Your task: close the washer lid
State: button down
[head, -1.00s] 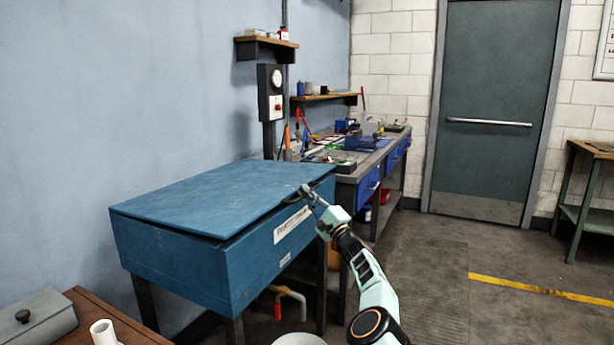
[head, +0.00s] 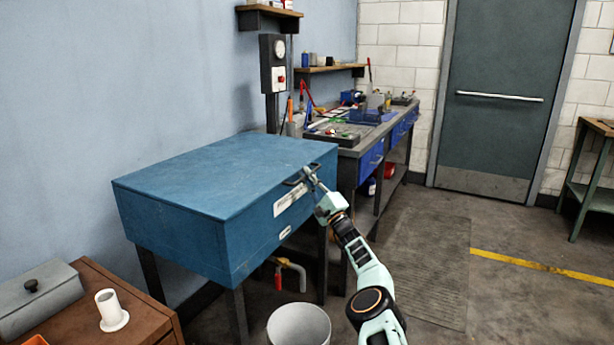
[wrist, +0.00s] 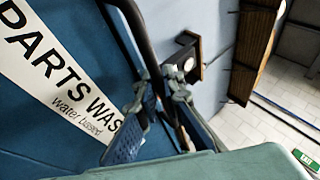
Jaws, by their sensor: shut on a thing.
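The blue parts washer (head: 180,230) stands on dark legs against the left wall in the head view. Its flat blue lid (head: 225,168) lies level on the tub, with no gap that I can see along the front. A dark bar handle (head: 292,182) is at the front right; it also shows as a dark bar in the wrist view (wrist: 128,28). My gripper (head: 307,173) is at the right end of this handle, shut on it. In the wrist view my gripper (wrist: 163,105) has its fingers on either side of the bar, beside the white "PARTS WAS…" label (wrist: 60,75).
A workbench with blue drawers (head: 371,163) and tools stands behind the washer. A brown cabinet (head: 150,318) and a white bucket (head: 299,327) are in front. The floor at right is clear.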

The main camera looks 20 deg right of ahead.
jog(key=c, duration=2.1)
grip_release()
jog(key=shift+a+f, duration=0.2)
jog(key=shift+f, duration=0.6)
jog(key=shift+o, duration=0.3)
jog(key=shift+d+r, duration=0.1)
jog(key=shift+d+r, duration=0.15)
jog(key=shift+d, duration=0.05)
jog(key=v, duration=1.2)
jog(key=shift+w+a, duration=0.1)
